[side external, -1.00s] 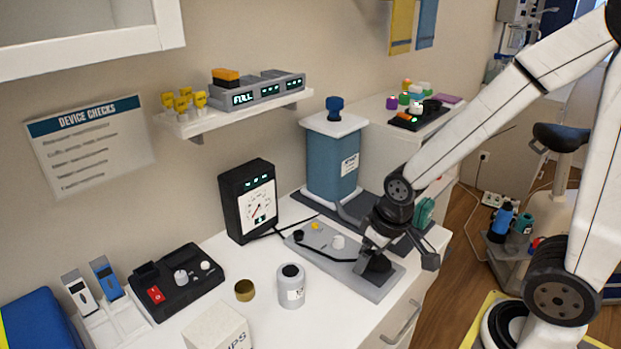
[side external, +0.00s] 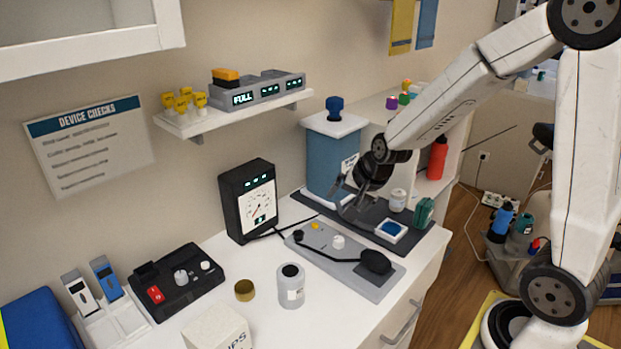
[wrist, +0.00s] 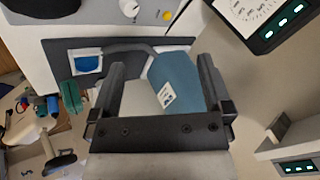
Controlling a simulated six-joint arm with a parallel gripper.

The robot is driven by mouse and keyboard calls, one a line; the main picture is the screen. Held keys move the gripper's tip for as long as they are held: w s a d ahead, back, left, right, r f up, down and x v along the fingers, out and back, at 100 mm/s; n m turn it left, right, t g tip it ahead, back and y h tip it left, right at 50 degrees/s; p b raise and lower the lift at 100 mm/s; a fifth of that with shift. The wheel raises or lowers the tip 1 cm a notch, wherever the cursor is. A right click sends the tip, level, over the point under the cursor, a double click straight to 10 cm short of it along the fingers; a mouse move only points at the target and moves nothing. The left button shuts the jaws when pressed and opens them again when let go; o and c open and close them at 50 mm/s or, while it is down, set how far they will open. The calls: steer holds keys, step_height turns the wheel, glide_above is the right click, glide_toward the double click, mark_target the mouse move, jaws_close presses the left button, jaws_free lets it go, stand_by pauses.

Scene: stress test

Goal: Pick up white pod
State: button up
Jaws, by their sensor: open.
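A white pod-shaped device (side external: 80,292) with a dark top stands in a white holder (side external: 127,320) at the lower left of the side view, beside a similar blue one (side external: 107,278). I take it as the white pod; it does not show in the wrist view. My gripper (side external: 349,202) is far to its right, above the dark mat by the blue canister. In the wrist view my gripper (wrist: 161,65) is open, with its two fingers wide apart and the blue canister seen beyond them. I see nothing held.
The blue canister (side external: 333,165) stands close by my gripper. A grey plate (side external: 375,287) with a black pad and cord lies in front. A black gauge box (side external: 249,200), a grey jar (side external: 291,287) and a black switch box (side external: 178,281) stand between the gripper and the holder.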

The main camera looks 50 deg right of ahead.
steer(key=w+d+r+m+t+h, duration=0.1)
steer(key=w+d+r+m+h, duration=0.2)
steer(key=d+m, duration=0.6)
steer(key=w+d+r+m+t+h, duration=0.1)
steer(key=w+d+r+m+t, duration=0.15)
steer(key=w+d+m, duration=0.45)
steer(key=s+d+r+m+g+h, duration=0.1)
steer(key=d+m+h, duration=0.1)
steer(key=d+m, duration=0.4)
steer(key=s+d+r+m+h, duration=0.2)
steer(key=d+m, duration=0.5)
steer(key=d, duration=0.2)
steer(key=s+d+r+m+g+h, duration=0.1)
steer(key=s+d+r+m+h, duration=0.1)
steer(key=d+m, duration=0.4)
steer(key=shift+s+d+m+g+h, duration=0.2)
steer(key=shift+d+m+g+h, duration=0.25)
steer(key=shift+d, duration=0.55)
steer(key=shift+d, duration=0.1)
steer(key=shift+x, duration=1.15)
steer(key=shift+w+d, duration=0.1)
steer(key=shift+w, duration=0.05)
steer(key=shift+x, duration=2.5)
